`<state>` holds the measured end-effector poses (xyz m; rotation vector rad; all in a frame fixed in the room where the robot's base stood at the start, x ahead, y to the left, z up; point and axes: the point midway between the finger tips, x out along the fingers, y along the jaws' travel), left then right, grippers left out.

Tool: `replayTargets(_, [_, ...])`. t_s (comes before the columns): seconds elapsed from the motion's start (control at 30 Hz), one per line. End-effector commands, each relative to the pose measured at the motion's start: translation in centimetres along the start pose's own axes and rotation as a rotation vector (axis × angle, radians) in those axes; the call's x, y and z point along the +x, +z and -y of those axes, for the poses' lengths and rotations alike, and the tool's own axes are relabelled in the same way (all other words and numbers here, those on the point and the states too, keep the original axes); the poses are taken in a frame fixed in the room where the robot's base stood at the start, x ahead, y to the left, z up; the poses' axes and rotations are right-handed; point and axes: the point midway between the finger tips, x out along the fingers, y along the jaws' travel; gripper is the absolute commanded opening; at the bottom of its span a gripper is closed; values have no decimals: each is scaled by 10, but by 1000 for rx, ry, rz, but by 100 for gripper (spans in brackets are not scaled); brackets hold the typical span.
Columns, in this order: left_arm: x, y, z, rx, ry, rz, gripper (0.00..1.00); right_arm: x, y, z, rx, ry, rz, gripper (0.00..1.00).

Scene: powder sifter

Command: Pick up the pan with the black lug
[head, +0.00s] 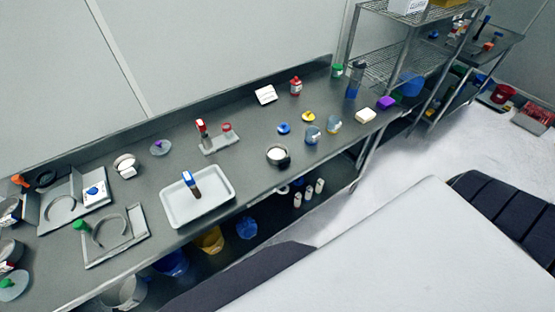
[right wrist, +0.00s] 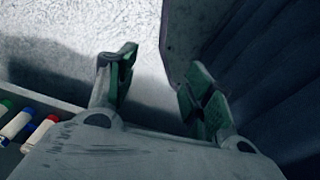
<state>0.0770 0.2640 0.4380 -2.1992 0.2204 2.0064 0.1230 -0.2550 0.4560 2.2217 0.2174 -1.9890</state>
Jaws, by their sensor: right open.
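A small round pan (head: 278,163) with a dark rim and pale contents stands near the front edge of the steel bench, in the middle of the head view. Its dark side may be a black lug; it is too small to tell. More round metal vessels sit at the bench's far left, partly cut off, and I see no clear black lug on them. My right gripper (right wrist: 163,88) is open and empty in the right wrist view, with pale floor behind its fingers. It is away from the pan. My left gripper is not in view.
A wire rack (head: 385,70) stands at the right end. Small bottles (right wrist: 18,122) show at the right wrist view's left edge.

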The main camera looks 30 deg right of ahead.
Motion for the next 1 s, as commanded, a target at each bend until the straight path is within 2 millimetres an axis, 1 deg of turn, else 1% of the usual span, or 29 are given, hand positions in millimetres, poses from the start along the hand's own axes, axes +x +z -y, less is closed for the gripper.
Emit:
replayTargets(0.23, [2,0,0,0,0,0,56,-8,-26,-1,3,1,-12,52])
replayTargets(0.37, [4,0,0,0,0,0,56,-16,-48,-1,5,1,-21,52])
replayTargets(0.47, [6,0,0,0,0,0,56,-26,-68,-2,7,2,-31,52])
replayTargets(0.6, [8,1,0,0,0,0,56,-42,-95,-3,9,3,-42,52])
replayTargets(0.77, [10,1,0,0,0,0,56,-63,-124,-4,13,4,-55,52])
replayTargets(1.0, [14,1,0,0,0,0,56,-101,-164,-7,17,6,-75,52])
